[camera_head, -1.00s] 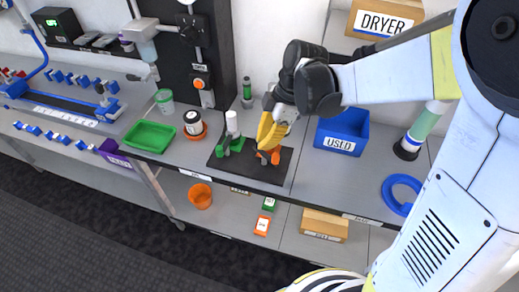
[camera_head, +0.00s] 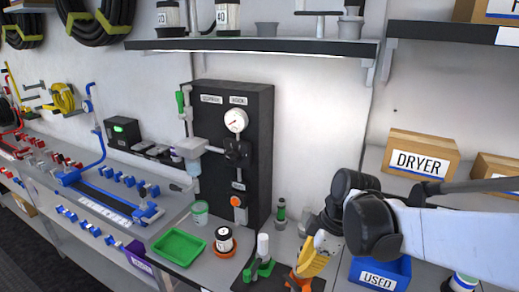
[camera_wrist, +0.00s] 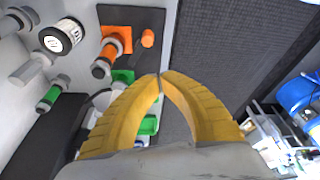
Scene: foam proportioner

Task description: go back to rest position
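My gripper (camera_head: 312,262) hangs at the lower right of the head view, above the dark mat on the bench. In the wrist view its yellow fingers (camera_wrist: 160,76) meet at the tips, with nothing seen between them. An orange holder with a dark-ended part (camera_wrist: 107,57) stands on the dark mat (camera_wrist: 143,22) beside the fingertips. A small orange piece (camera_wrist: 147,38) is on the mat too. A green holder (camera_wrist: 122,77) is partly hidden by the fingers. My arm reaches in from the right.
A blue USED bin (camera_head: 380,275) is right of my gripper. A DRYER box (camera_head: 421,158) stands behind it. A black panel with a gauge (camera_head: 235,120) rises at the back left. A shelf (camera_head: 260,45) runs above.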

